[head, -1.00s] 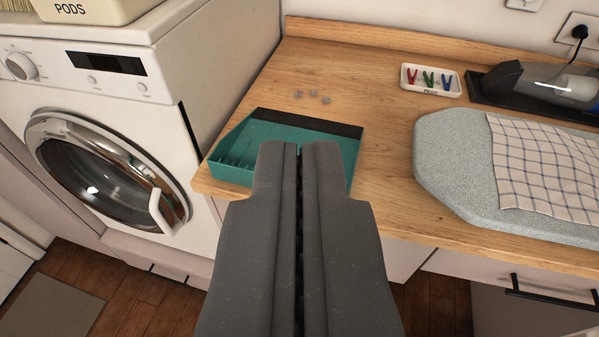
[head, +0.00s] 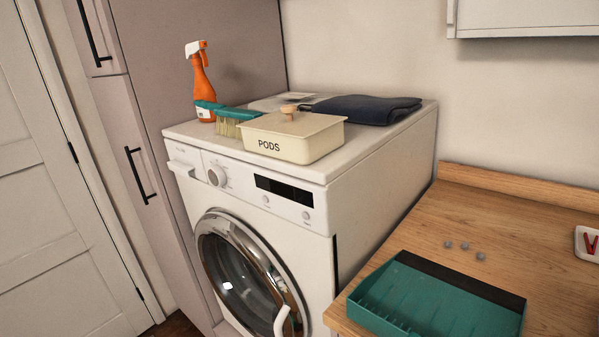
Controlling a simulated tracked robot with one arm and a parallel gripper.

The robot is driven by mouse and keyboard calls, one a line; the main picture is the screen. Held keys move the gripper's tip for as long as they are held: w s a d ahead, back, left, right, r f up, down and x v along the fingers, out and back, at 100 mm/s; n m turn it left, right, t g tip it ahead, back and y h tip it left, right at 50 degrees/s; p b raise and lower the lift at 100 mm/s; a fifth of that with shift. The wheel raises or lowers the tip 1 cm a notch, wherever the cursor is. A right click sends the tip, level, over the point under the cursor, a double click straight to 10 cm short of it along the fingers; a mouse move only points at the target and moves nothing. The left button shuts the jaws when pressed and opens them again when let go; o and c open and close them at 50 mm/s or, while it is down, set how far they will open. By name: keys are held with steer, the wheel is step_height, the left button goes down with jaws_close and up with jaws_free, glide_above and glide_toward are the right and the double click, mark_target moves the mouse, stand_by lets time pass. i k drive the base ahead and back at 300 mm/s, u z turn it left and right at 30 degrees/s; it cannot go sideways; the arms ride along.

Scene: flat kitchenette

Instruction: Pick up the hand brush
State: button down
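The hand brush (head: 228,122) lies on top of the white washing machine (head: 345,170), near its front left. It has a teal back and handle and pale bristles. The cream PODS box (head: 292,138) stands just right of it and appears to hide part of its right end. An orange spray bottle (head: 200,80) stands behind its left end. My gripper is not in the head view now.
A folded dark blue cloth (head: 362,108) lies at the back of the machine top. A teal dustpan (head: 435,305) and several grey bits (head: 465,247) are on the wooden counter at right. A tall cabinet (head: 205,45) stands at left. A wall cupboard hangs upper right.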

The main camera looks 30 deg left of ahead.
mark_target(219, 110)
steer(key=z, duration=0.55)
steer(key=i, duration=0.1)
steer(key=z, duration=2.6)
steer(key=k, duration=2.05)
steer(key=u, duration=1.7)
